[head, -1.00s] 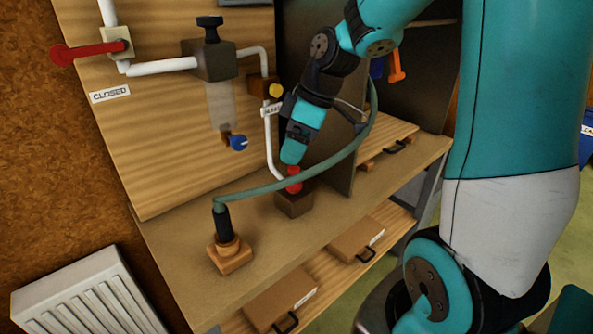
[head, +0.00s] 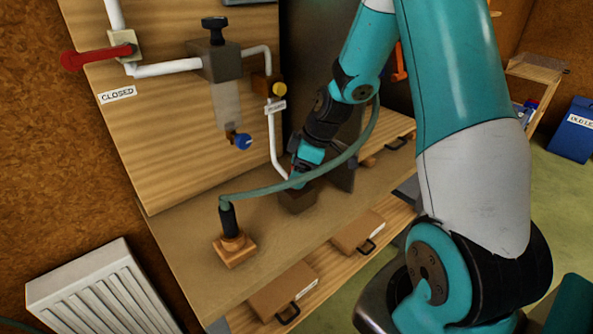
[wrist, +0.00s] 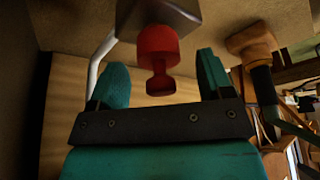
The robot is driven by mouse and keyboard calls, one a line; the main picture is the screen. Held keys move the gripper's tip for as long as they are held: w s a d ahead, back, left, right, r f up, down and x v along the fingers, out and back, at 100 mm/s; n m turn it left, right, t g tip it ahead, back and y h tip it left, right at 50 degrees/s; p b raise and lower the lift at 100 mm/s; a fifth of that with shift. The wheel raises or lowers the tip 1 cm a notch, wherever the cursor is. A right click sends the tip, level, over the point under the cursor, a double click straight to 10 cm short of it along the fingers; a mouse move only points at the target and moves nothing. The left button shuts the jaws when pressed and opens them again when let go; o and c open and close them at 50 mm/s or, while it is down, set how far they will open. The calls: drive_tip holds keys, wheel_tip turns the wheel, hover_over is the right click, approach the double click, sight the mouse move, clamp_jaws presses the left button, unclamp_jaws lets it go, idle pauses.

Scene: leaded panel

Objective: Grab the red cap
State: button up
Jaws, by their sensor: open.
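My gripper (wrist: 162,75) is open, with one teal finger on each side of the cap's near, narrower end. Gaps show between the cap and both fingers, and nothing is held.
A green hose (head: 290,180) arcs from a black plug on a wooden base (head: 234,249) toward my arm, passing close by my gripper. A white pipe (head: 273,140) runs down the panel just left of the gripper. Dark upright board (head: 340,135) stands behind.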

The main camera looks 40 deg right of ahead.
drive_tip(key=shift+w+a+f, duration=0.15)
drive_tip(key=shift+a+f, duration=0.05)
drive_tip(key=shift+f, duration=0.35)
drive_tip(key=c, duration=1)
drive_tip(key=shift+r, duration=0.1)
